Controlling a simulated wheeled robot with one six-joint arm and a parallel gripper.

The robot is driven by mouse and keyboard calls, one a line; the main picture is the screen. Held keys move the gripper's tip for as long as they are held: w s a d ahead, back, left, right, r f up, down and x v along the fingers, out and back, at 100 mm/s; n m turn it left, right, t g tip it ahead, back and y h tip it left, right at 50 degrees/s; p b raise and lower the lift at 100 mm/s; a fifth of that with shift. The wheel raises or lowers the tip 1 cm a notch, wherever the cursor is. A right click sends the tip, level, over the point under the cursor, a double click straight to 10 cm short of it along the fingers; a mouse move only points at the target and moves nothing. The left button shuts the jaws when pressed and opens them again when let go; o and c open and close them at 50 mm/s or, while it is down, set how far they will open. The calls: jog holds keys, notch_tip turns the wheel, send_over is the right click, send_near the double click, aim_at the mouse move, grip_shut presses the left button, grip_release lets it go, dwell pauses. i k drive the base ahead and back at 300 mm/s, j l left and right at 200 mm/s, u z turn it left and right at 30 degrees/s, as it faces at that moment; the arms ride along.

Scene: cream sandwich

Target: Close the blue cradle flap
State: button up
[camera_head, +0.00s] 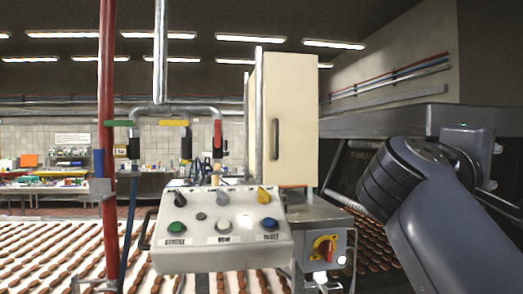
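I cannot make out a blue cradle flap with certainty in the head view. A small blue block (98,163) sits against the red upright pipe (107,70) at the left, but I cannot tell whether it is the flap or part of a cradle. My arm fills the right side of the view, with a rounded dark joint and a grey link. My gripper is not in view.
A control panel (222,262) with buttons and knobs stands in the middle, beside a box with a red-and-yellow rotary switch (324,248). A cream cabinet (293,110) rises behind. Rows of brown biscuits (45,254) lie on a white conveyor. Pipes with coloured valve handles (174,123) hang above.

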aim_at(99, 154)
jog(key=i+j+z, duration=0.15)
jog(key=j, duration=0.5)
jog(key=i+j+z, duration=0.15)
jog(key=j, duration=0.5)
jog(key=i+j+z, duration=0.15)
jog(key=j, duration=0.55)
jog(key=i+j+z, duration=0.15)
jog(key=j, duration=1.3)
jog(key=i+j, duration=0.15)
jog(key=j, duration=1.4)
jog(key=i+l, duration=0.1)
jog(key=l, duration=0.15)
jog(key=i+l, duration=0.15)
jog(key=k+l, duration=0.1)
jog(key=k, duration=0.1)
